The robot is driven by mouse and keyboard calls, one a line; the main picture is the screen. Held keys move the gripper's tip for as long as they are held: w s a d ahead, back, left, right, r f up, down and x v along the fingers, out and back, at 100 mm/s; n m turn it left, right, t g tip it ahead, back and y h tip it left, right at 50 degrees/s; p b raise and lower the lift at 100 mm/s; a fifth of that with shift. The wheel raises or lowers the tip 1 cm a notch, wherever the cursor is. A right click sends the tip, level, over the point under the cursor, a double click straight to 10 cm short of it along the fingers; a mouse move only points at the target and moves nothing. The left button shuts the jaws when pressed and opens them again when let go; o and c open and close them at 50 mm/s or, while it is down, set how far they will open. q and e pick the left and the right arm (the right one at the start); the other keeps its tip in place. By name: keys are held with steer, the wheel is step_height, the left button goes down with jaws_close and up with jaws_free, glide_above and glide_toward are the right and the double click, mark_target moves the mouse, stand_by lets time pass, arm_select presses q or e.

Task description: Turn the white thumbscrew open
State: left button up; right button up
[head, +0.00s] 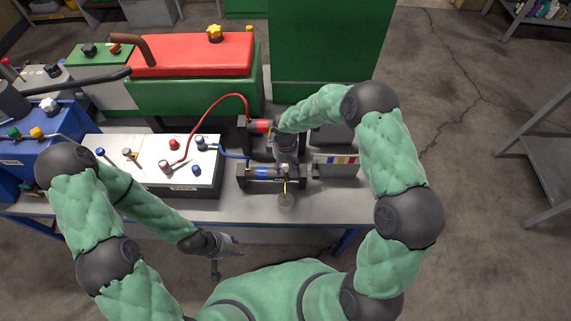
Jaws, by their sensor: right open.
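I cannot tell for certain which part is the white thumbscrew. A whitish knob (48,105) stands on the blue machine at the far left, away from both grippers. My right gripper (286,166) is open and points down between the red cylinder (260,126) and the blue cylinder (263,173) in their dark holders. It and the arm hide part of these fittings, and I cannot see whether it touches anything. My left gripper (231,246) is low in front of the bench's front edge, apart from the fittings; its finger opening is unclear.
A white box (112,168) with coloured terminals stands left of the holders, with a red cable (207,104) and a blue cable (233,155) running across. A red and green machine (190,55) stands behind.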

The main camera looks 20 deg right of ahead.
jaws_close()
steer(key=shift+n, duration=0.6)
steer(key=shift+w+r+n, duration=0.1)
steer(key=shift+n, duration=0.8)
steer(key=n+p, duration=0.1)
steer(key=n, duration=0.3)
steer(key=shift+a, duration=0.1)
steer(key=n+p, duration=0.1)
steer(key=n, duration=0.3)
steer(key=shift+n+p, duration=0.85)
steer(key=shift+n, duration=1.45)
